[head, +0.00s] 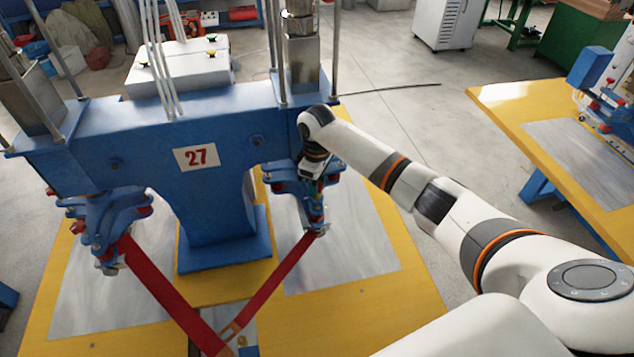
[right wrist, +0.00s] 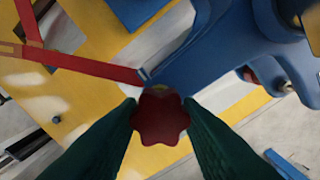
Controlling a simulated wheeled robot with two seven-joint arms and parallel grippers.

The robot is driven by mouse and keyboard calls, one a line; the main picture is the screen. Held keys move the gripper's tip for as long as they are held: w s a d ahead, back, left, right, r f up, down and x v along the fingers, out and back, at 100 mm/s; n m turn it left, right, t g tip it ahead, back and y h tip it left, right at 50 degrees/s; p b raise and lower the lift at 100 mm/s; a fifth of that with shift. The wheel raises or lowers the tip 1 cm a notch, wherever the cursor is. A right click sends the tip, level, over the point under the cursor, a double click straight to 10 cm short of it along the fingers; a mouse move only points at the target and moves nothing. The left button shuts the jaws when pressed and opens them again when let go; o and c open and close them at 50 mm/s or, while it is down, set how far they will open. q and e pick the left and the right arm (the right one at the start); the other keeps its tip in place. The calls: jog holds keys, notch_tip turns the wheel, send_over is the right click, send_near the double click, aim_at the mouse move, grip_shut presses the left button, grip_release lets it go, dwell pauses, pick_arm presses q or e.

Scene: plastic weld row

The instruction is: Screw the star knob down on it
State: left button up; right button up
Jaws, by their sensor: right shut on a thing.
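The dark red star knob (right wrist: 160,118) sits between the two dark green fingers of my right gripper (right wrist: 162,108) in the right wrist view. The fingers are shut on its sides. In the head view my right gripper (head: 316,182) reaches down to the right welding head (head: 309,212) of the blue machine (head: 225,130). The knob itself is hidden there by the gripper and wrist. The thread and seat under the knob are hidden too, so I cannot tell how far down it sits. My left gripper is out of view.
Red straps (head: 165,290) run from both welding heads to a joint at the front. The left head (head: 105,225) hangs over a metal plate on the yellow table (head: 420,300). Another yellow table (head: 500,100) stands at the right, with open floor between.

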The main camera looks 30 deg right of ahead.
jog(key=o, duration=0.9)
jog(key=n, duration=1.1)
jog(key=shift+w+n, duration=0.1)
jog(key=shift+n, duration=0.2)
jog(key=n, duration=0.5)
jog(key=shift+f, duration=0.1)
jog(key=n+b, duration=0.1)
jog(key=n, duration=0.5)
